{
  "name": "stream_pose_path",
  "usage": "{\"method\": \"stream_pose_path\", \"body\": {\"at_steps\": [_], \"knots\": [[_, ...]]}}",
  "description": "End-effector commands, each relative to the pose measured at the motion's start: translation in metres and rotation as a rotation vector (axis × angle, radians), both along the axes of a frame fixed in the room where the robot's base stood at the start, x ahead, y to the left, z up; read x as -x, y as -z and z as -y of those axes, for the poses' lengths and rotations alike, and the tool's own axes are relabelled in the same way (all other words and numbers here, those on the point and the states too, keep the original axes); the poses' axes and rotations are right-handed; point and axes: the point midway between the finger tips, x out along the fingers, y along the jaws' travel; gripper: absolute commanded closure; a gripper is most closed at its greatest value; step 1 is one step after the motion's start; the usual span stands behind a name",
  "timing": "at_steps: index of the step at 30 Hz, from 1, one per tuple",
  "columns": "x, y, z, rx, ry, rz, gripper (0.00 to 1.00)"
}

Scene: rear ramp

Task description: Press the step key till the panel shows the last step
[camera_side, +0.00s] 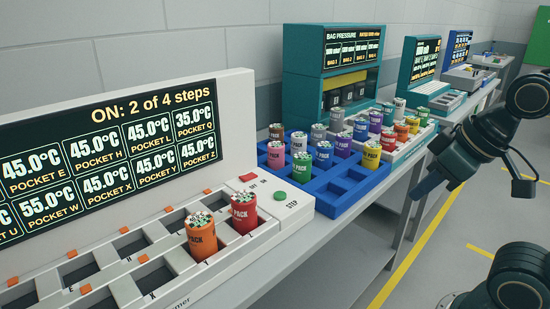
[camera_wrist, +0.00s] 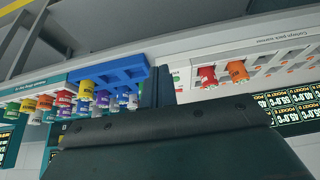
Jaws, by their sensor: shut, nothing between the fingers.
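The warmer's panel (camera_side: 110,150) reads "ON: 2 of 4 steps", with pocket temperatures below, mostly 45.0°C, one 35.0°C and one 55.0°C. The green step key (camera_side: 280,196), labelled STEP, is on the warmer's near right end. A red switch (camera_side: 248,178) marked OFF and ON is beside it. In the wrist view, my gripper (camera_wrist: 158,76) is shut and empty, its fingers in front of the bench between the blue rack and the warmer. The step key cannot be made out clearly there. In the side view my arm is at the right, apart from the key.
A red pack (camera_side: 243,212) and an orange pack (camera_side: 200,238) stand in warmer pockets near the keys. A blue rack (camera_side: 345,196) with several coloured packs is just beyond. Teal machines (camera_side: 330,75) stand further along the bench. The aisle floor at right is clear.

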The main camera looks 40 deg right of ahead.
Motion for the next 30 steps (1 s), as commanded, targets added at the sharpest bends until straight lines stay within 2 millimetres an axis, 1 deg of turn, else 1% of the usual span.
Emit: {"method": "stream_pose_path", "body": {"at_steps": [20, 23, 26, 30], "knots": [[-0.002, 0.000, 0.000, -0.002, 0.004, 0.001, 1.00], [-0.006, -0.002, 0.000, -0.007, 0.011, 0.005, 1.00], [-0.014, -0.003, -0.001, -0.016, 0.026, 0.013, 1.00], [-0.033, -0.007, -0.002, -0.039, 0.060, 0.029, 1.00]]}}
